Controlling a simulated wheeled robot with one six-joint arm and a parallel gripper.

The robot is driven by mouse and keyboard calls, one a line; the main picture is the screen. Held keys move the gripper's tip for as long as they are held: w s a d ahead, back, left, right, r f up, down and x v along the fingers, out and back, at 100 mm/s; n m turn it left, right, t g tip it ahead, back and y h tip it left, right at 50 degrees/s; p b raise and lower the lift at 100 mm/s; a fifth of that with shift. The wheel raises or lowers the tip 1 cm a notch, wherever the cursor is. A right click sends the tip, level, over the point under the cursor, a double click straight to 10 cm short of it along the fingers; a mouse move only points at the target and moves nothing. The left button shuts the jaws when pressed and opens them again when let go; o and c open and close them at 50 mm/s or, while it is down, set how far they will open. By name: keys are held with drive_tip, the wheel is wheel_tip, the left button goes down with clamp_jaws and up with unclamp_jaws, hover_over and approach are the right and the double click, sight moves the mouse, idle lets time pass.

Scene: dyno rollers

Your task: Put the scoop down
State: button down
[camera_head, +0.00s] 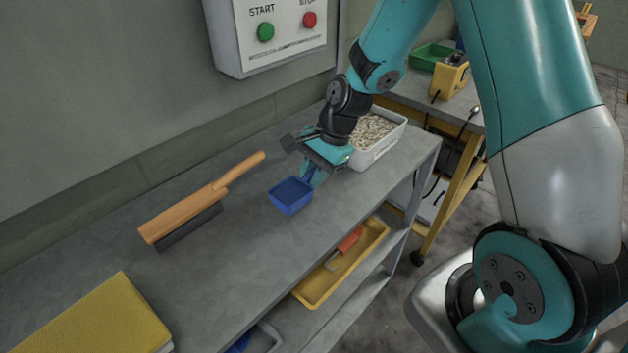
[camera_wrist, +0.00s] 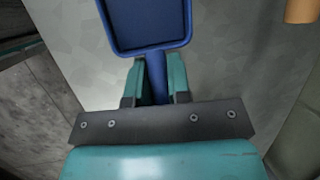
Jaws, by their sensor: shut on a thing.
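The blue scoop (camera_head: 290,194) is a small square-mouthed pan with a short handle, over the grey bench top (camera_head: 236,250). My gripper (camera_head: 309,174) is shut on its handle. In the wrist view the fingers of my gripper (camera_wrist: 159,82) close on both sides of the handle, and the scoop (camera_wrist: 147,24) points away from them. The scoop's pan looks empty. It is low over the bench; I cannot tell whether it touches the surface.
A white tub of pale granules (camera_head: 376,153) stands just behind my gripper. A wooden-handled brush (camera_head: 190,206) lies to the left, a yellow book-like block (camera_head: 100,318) at the front left. A control box (camera_head: 270,30) hangs on the wall. A yellow tray (camera_head: 340,268) sits on the shelf below.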

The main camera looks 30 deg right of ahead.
drive_tip(key=shift+f, duration=1)
drive_tip(key=shift+f, duration=0.1)
drive_tip(key=c, duration=1.1)
unclamp_jaws()
drive_tip(key=shift+o, duration=0.2)
drive_tip(key=w+v, duration=0.1)
drive_tip(key=v, duration=1.1)
drive_tip(key=s+a+r+n, duration=0.4)
drive_tip(key=s+a+n, duration=0.3)
drive_tip(key=s+n, duration=0.3)
drive_tip(key=s+a+r+n, duration=0.5)
drive_tip(key=s+a+n, duration=0.2)
drive_tip(key=s+n, duration=0.4)
drive_tip(key=shift+s+a+r+g, duration=0.3)
drive_tip(key=shift+s+a, duration=0.05)
drive_tip(key=shift+r, duration=0.1)
